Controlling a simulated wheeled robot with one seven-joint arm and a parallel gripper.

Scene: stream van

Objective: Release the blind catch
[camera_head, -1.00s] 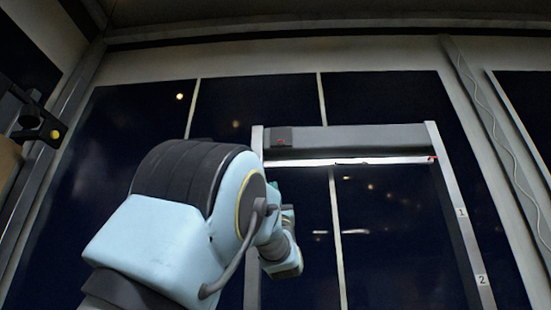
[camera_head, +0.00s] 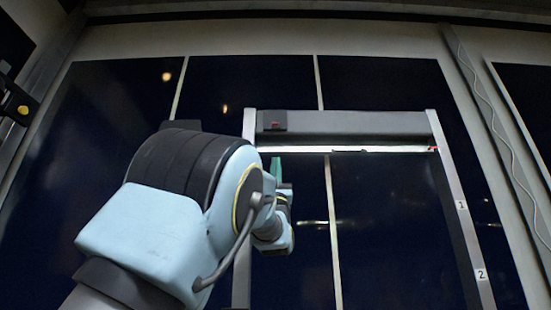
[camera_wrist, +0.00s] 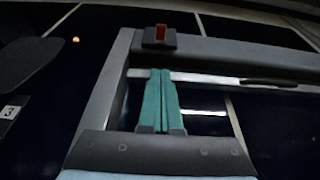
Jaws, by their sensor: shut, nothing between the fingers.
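The catch is a small red tab on a dark block (camera_head: 274,125) at the left end of the grey blind housing (camera_head: 350,123). In the wrist view the red catch (camera_wrist: 160,34) stands just beyond the fingertips. My gripper's teal fingers (camera_head: 276,162) point up just below the housing, beneath the catch block. The blind is rolled up; a pale bar (camera_head: 350,149) with a dark pull (camera_wrist: 268,83) shows under the housing.
Side rails run down from the housing; the right rail (camera_head: 463,207) bears labels 1 and 2. A label 3 (camera_wrist: 9,112) shows at left in the wrist view. Dark window panes (camera_head: 390,230) lie behind. A cable (camera_head: 505,150) hangs at right.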

